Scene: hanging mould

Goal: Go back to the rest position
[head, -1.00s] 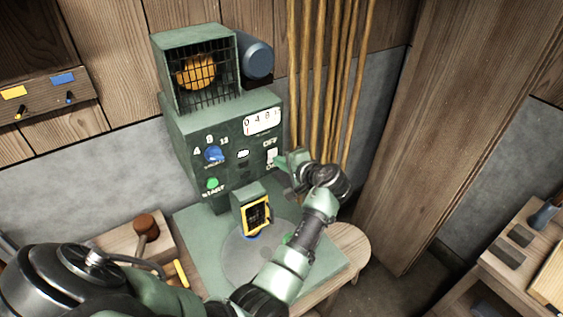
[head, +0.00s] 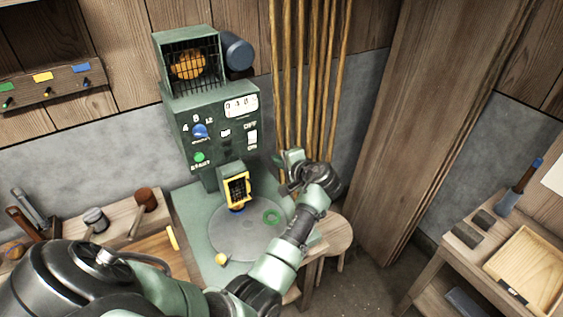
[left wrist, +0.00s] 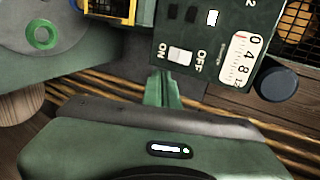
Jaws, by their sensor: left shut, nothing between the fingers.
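My left gripper (head: 284,158) is shut and empty. It is just right of the green machine (head: 185,125), a little below and to the right of its white ON/OFF switch (head: 252,137). In the left wrist view my left gripper's fingers (left wrist: 163,85) are together, beside the switch (left wrist: 180,56) and apart from it as far as I can tell. My left forearm crosses the right side of the machine's round grey plate. My right gripper is not in view.
Several hanging wooden rods (head: 305,80) stand close behind my left gripper. A green ring (head: 271,217) and a yellow ball (head: 222,259) are on or near the plate. A wooden post rises at right. A bench with a wooden tray (head: 530,265) is at far right.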

